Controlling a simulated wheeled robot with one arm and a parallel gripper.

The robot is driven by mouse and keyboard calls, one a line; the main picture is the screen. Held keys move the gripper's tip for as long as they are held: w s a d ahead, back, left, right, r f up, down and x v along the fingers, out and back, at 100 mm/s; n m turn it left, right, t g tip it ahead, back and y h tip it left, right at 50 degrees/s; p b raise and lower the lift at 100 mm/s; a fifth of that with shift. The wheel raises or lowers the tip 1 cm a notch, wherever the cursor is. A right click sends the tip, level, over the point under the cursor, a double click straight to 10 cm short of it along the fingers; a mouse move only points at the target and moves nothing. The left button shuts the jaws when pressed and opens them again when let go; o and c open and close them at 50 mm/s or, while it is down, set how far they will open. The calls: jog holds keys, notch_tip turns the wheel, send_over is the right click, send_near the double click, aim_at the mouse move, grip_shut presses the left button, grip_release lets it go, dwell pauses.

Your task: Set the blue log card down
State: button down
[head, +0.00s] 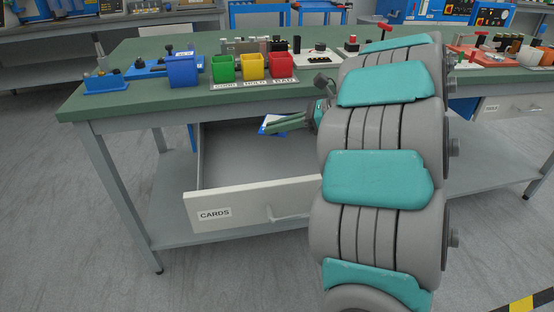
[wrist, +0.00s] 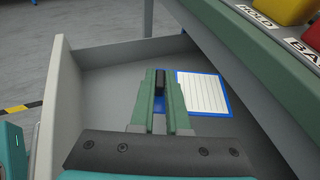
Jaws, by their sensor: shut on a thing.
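The blue log card (wrist: 203,94) shows in the wrist view as a white lined sheet with a blue border, to the right of my fingers. My gripper (wrist: 160,82) is shut on a dark block between its fingertips, with blue showing just below it; this looks like part of the card. In the head view my gripper (head: 272,126) reaches into the open drawer marked CARDS (head: 253,203), and a bit of the card (head: 267,121) shows at the fingertips. The fingers hide part of the card. I cannot tell whether it touches the drawer floor.
The drawer is otherwise empty, with bare floor to the left of and in front of the card. The green bench top (head: 130,100) overhangs the back of the drawer. On it stand green (head: 222,68), yellow (head: 252,66) and red (head: 281,65) bins and a blue holder (head: 183,71).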

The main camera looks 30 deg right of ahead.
aim_at(277, 171)
notch_tip(277, 171, down, 10)
jog(key=shift+s+r+p, duration=0.1)
jog(key=shift+p, duration=0.45)
jog(key=shift+w+f, duration=0.2)
jog(key=shift+f, duration=0.5)
jog(key=shift+f, duration=0.25)
jog(key=c, duration=0.9)
grip_release()
jog(key=shift+r, duration=0.15)
